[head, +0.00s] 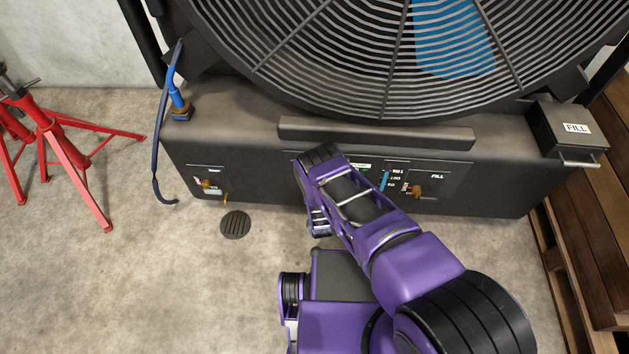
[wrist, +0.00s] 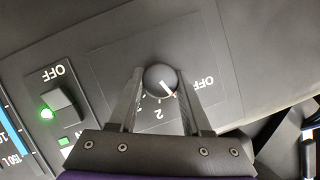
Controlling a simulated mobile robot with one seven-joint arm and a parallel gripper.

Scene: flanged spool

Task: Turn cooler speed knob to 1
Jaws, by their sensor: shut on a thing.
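The cooler's speed knob (wrist: 160,79) is round and dark, with a white pointer line, and sits on the cooler's dark panel (wrist: 110,60). In the wrist view the line points down and right, between the OFF mark at right and the 2 below the knob. A mark near the line's end is partly hidden by a finger, so I cannot read it. My gripper (wrist: 158,92) is shut on the knob, one finger on each side. In the head view my purple arm covers the knob; the cooler (head: 235,145) stands in front of me.
A green-lit OFF switch (wrist: 60,105) and a blue level gauge (wrist: 12,130) are left of the knob in the wrist view.

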